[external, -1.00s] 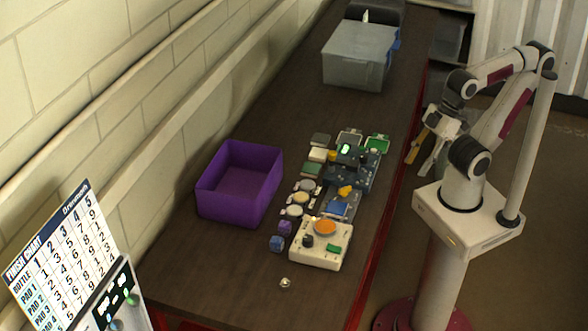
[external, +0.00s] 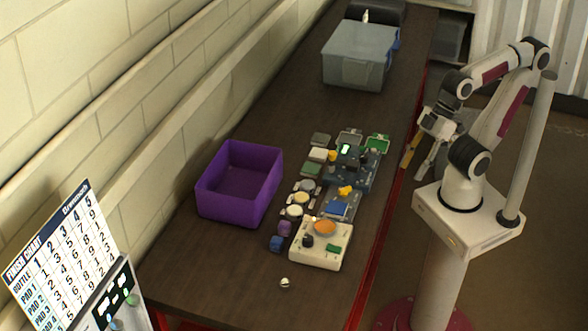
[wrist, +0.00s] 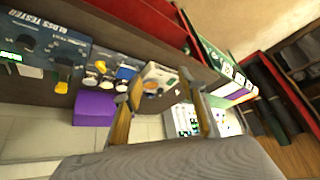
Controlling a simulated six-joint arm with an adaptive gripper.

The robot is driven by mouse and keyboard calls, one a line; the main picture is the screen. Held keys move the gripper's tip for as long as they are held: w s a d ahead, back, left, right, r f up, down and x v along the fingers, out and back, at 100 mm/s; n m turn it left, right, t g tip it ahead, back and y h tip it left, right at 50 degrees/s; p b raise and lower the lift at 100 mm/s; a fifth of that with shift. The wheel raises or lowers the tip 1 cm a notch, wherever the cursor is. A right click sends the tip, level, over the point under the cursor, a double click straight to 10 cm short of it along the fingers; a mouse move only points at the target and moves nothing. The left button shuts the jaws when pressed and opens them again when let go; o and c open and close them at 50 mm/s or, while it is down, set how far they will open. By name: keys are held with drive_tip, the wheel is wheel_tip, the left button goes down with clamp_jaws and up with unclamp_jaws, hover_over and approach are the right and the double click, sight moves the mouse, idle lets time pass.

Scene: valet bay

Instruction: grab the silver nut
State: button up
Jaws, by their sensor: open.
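The silver nut (external: 285,282) is a small shiny piece lying alone on the dark bench top, near the front end, below the white box with an orange disc. In the wrist view a tiny pale spot (wrist: 177,94) past my fingers may be the nut, but it is too small to be sure. My gripper (external: 418,158) hangs off the bench's right side, well away from the nut. In the wrist view my gripper (wrist: 158,85) has its two fingers spread wide with nothing between them.
A purple open bin (external: 240,185) stands left of several pads, discs and devices. A grey tub (external: 358,58) is at the back. Bench around the nut is clear.

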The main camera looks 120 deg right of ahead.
drive_tip(key=w+a+r+m+t+y, duration=0.15)
drive_tip(key=w+a, duration=0.25)
drive_tip(key=w, duration=0.6)
drive_tip(key=w+a+r+t, duration=0.15)
drive_tip(key=w+a, duration=0.35)
drive_tip(key=w, duration=0.6)
drive_tip(key=w+a+r+m+t, duration=0.15)
drive_tip(key=w+a, duration=0.25)
drive_tip(key=w, duration=0.6)
drive_tip(key=w+f+m+t+h, duration=0.2)
drive_tip(key=w+f+h, duration=0.2)
drive_tip(key=w+f, duration=0.4)
drive_tip(key=m+g+h, duration=0.2)
drive_tip(key=h, duration=0.3)
approach(285, 284)
drive_tip(key=shift+w+d, duration=0.8)
drive_tip(key=shift+w, duration=0.15)
drive_tip(key=shift+s+d+f+h, duration=0.2)
drive_tip(key=shift+f+h, duration=0.05)
drive_tip(key=shift+f, duration=0.25)
drive_tip(key=shift+w, duration=0.1)
